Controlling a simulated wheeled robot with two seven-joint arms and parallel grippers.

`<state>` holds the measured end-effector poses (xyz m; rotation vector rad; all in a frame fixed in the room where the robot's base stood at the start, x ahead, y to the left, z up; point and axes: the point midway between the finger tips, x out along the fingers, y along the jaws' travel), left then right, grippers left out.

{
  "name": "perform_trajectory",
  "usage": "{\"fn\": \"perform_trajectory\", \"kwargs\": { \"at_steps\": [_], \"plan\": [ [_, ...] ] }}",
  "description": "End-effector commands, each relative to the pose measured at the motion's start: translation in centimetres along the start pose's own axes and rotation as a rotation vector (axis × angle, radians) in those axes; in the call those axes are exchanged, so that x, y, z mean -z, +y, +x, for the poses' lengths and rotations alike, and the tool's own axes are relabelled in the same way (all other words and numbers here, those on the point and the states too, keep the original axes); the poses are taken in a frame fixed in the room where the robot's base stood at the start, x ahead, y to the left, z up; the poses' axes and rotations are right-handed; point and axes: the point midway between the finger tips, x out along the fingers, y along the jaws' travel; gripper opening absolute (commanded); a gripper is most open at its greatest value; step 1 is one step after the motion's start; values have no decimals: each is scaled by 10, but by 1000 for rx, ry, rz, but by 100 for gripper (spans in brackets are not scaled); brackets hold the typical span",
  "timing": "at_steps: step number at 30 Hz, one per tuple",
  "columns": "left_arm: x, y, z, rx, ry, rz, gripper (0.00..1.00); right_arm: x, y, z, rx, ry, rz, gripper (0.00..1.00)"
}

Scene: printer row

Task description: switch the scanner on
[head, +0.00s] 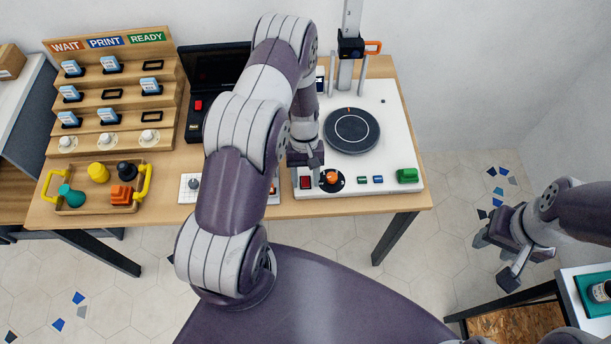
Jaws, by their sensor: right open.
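The scanner (395,125) is a white box on the wooden table, with a dark round turntable (352,130) and an upright post (347,75) behind it. Its front strip carries a red rocker switch (306,183), an orange knob on a black dial (332,178), small green and blue buttons and a green block (408,176). My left gripper (306,163) points down just above and behind the red switch; I cannot tell whether it touches it or how far its fingers are apart. My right gripper (497,258) is open and empty, off the table at the right.
A wooden rack (112,95) labelled WAIT, PRINT, READY holds cartridges at the left. A tray with yellow handles (103,195) holds coloured parts. A black open case (210,80) and a small control panel (190,188) stand beside my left arm. A side table stands at lower right.

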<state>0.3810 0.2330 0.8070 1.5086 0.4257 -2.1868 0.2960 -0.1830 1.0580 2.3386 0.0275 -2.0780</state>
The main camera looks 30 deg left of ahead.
Motion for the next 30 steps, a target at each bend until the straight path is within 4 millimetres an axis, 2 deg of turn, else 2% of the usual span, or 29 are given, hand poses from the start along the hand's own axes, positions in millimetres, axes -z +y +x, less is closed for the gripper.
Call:
{"fn": "perform_trajectory", "kwargs": {
  "at_steps": [5,15,18,22,30],
  "plan": [
    [1,0,-9,-2,3,0,48,0,0,3,0,0,0,45],
    [2,0,-95,-2,3,0,48,-2,0,18,0,0,0,45],
    [2,0,-113,-1,3,0,48,-2,0,20,0,0,0,45],
    [1,0,-125,0,0,0,48,-2,0,20,0,0,0,45],
    [0,0,-127,0,-1,0,48,-2,0,20,0,0,0,45]
  ]
}}
